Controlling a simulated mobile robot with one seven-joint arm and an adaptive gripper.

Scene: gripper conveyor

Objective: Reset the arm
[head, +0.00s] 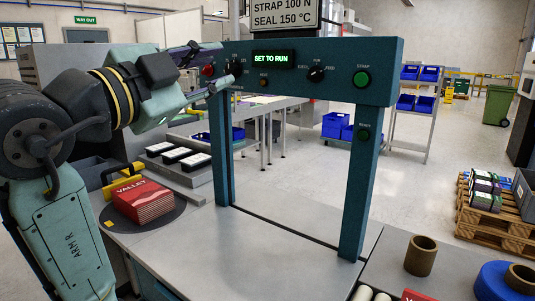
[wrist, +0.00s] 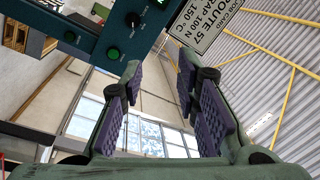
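My gripper (head: 208,66) is raised at the left of the teal machine frame (head: 366,180), close to the left end of its control panel. In the wrist view my gripper (wrist: 160,66) shows two purple-padded fingers spread apart. Nothing is between them, so it is open and empty. My arm is bent up at the left of the head view. The panel display (head: 271,60) reads "SET TO RUN". A dark selector knob (head: 316,73) and a green STRAP button (head: 362,79) sit to its right. A red button (head: 208,70) shows beside my fingers. Whether the fingers touch the panel, I cannot tell.
A red "VALLEY" stack (head: 143,201) rests on a dark round plate at the left, below my arm. A sign (head: 284,14) stands above the panel. A brown roll core (head: 420,256) and a blue roll (head: 497,283) are at front right. The tabletop (head: 215,245) under the frame is clear.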

